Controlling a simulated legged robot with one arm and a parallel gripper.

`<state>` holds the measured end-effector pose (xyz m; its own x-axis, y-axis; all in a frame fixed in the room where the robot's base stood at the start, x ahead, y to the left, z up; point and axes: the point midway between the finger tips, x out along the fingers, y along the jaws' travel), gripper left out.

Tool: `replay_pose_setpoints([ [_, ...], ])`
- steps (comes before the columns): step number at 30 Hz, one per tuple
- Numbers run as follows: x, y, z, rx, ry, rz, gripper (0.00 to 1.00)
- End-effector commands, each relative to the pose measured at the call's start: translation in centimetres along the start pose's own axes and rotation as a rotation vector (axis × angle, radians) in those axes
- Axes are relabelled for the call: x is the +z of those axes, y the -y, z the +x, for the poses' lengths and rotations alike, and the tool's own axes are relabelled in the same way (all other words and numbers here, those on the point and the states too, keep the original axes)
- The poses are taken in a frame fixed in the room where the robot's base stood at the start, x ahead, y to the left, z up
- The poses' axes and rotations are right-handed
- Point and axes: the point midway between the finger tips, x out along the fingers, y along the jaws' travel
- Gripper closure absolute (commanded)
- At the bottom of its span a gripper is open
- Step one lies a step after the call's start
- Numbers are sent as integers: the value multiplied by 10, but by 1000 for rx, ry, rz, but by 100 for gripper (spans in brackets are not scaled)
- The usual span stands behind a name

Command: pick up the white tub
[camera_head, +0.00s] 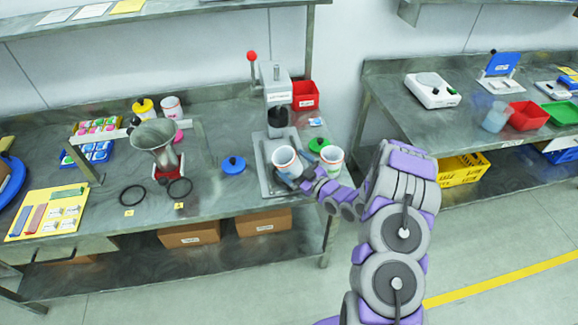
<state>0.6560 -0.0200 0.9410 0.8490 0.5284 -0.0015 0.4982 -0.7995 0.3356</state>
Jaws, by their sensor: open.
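A white tub (287,161), open at the top, stands upright on the grey tray of the press at the right end of the left bench. A second white tub (332,159) with a coloured label stands just right of it. A third white tub (171,107) stands farther back on the left. My gripper (292,177) is open, low at the front right of the first tub, with its fingers close to the tub's lower side. Whether they touch it I cannot tell. The gripper partly hides the lower parts of the two near tubs.
A press (276,90) with a red-knobbed lever stands behind the near tubs. A green lid (318,144) and a red bin (306,95) are close by. A blue lid (233,165) lies left of the tray (266,180). A metal funnel (157,140) stands farther left.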

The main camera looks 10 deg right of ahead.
Motion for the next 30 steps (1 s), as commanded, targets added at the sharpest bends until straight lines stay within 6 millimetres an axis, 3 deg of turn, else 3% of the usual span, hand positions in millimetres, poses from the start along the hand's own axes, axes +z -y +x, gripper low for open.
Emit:
replay_pose_setpoints([
  [5,0,0,8,-1,-1,-1,0],
  [16,0,-1,50,-2,-2,-1,0],
  [26,-1,-2,54,0,-1,0,0],
  [30,-1,-2,54,0,-1,0,12],
])
